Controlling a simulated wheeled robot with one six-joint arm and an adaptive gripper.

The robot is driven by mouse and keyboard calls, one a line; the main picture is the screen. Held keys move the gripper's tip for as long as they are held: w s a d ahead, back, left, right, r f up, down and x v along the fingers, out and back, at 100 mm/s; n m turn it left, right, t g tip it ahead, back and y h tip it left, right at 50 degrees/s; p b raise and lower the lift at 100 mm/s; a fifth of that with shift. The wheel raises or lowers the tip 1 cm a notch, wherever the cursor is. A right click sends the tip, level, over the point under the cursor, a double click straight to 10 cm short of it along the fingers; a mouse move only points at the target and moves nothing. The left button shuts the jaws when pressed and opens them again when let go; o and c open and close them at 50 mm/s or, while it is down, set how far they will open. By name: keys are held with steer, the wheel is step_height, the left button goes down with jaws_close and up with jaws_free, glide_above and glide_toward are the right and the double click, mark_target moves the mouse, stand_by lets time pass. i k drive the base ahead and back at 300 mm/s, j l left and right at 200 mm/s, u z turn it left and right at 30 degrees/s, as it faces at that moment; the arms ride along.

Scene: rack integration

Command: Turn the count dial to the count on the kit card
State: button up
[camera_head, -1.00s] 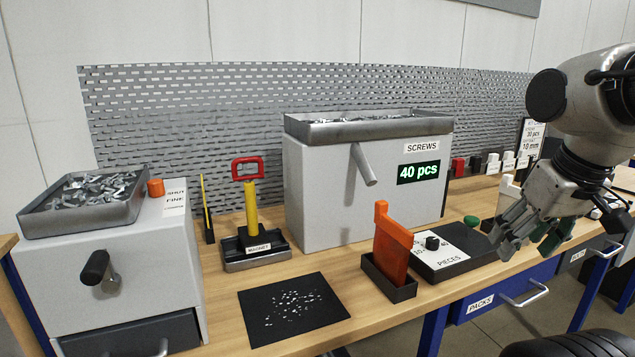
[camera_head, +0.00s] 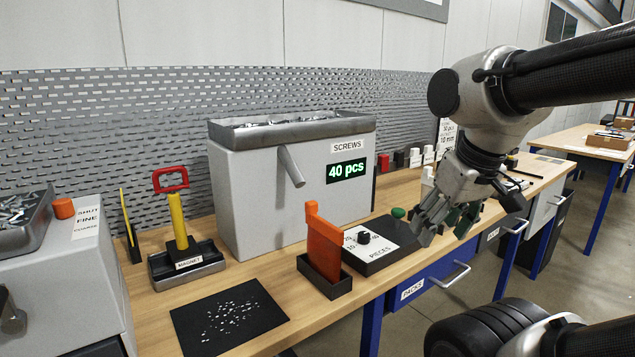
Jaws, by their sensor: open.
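The count dial is a small black knob (camera_head: 364,238) on a white plate lettered PIECES, on a low black box (camera_head: 378,262). Numbers around it include 20 and 40; its exact pointing is too small to tell. The screw dispenser (camera_head: 245,205) behind it reads "40 pcs" on its green display (camera_head: 346,169). A white card (camera_head: 446,132), partly hidden by my arm, shows a blurred count that looks like 30 pcs, and 10 mm. My gripper (camera_head: 442,232) is open and empty, pointing down, right of the dial box and apart from the knob.
A green button (camera_head: 398,212) is on the box. An orange scoop (camera_head: 323,250) stands in a black holder left of the dial. A magnet tool with red handle (camera_head: 171,180) and a black mat with screws (camera_head: 229,318) lie further left.

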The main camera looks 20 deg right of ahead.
mark_target(363, 237)
steer(key=i+l+z, duration=0.15)
steer(key=l+z, duration=0.15)
steer(key=l, duration=0.15)
steer(key=i+l+z, duration=0.15)
steer(key=l+z, duration=0.15)
steer(key=i+l+z, duration=0.3)
steer(key=l, duration=0.15)
steer(key=k+u, duration=0.1)
steer(key=u, duration=1.3)
